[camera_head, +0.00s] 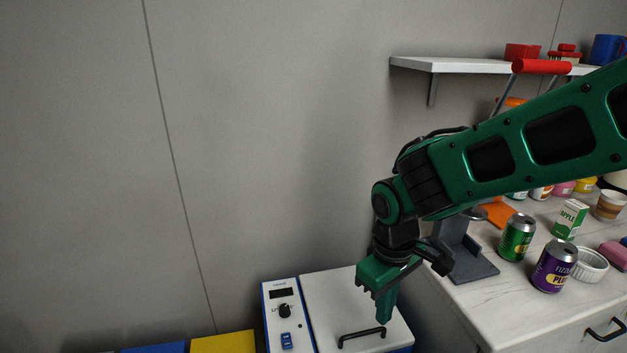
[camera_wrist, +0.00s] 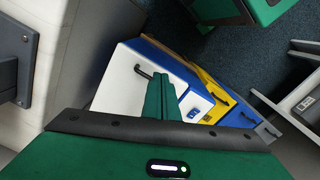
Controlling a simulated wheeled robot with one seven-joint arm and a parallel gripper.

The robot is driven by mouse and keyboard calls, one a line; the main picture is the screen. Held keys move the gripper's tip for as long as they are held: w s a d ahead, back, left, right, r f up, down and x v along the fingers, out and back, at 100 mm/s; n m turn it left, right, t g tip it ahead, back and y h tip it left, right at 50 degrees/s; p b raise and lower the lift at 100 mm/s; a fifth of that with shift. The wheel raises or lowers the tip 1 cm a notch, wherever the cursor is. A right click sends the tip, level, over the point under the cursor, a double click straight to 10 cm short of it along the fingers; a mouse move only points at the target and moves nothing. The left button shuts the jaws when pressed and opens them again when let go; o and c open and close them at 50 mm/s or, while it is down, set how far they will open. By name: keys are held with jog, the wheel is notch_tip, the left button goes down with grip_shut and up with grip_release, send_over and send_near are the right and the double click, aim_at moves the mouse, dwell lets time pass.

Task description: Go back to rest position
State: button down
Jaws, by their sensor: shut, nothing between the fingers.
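My gripper (camera_head: 384,306) is green and shut, with nothing between its fingers. It points down over the white lid of a box-like appliance (camera_head: 325,290), close to the lid's black handle (camera_head: 361,337). I cannot tell from the head view whether the fingertips touch the lid. In the wrist view my shut fingers (camera_wrist: 160,97) show in front of the same white appliance (camera_wrist: 123,88), with its black handle (camera_wrist: 143,71) beside the fingertips. My green arm reaches in from the right in the head view.
On the right, a counter (camera_head: 480,310) holds a green can (camera_head: 517,237), a purple can (camera_head: 554,265), an apple carton (camera_head: 570,219) and a grey stand (camera_head: 463,262). A wall shelf (camera_head: 465,66) is above. Blue and yellow units (camera_head: 223,342) stand left of the appliance. The wall side at left is clear.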

jog(key=s+d+r+m, duration=0.2)
jog(key=s+d+m, duration=0.2)
jog(key=d, duration=0.5)
jog(key=s+d+r+m, duration=0.2)
jog(key=s+d+m, duration=0.3)
jog(key=d, duration=0.4)
jog(key=s+d+r+m, duration=0.2)
jog(key=s+d+m, duration=0.2)
jog(key=d, duration=0.5)
jog(key=shift+s+m+y, duration=0.3)
jog(key=shift+s+m, duration=0.1)
jog(key=shift+s, duration=0.85)
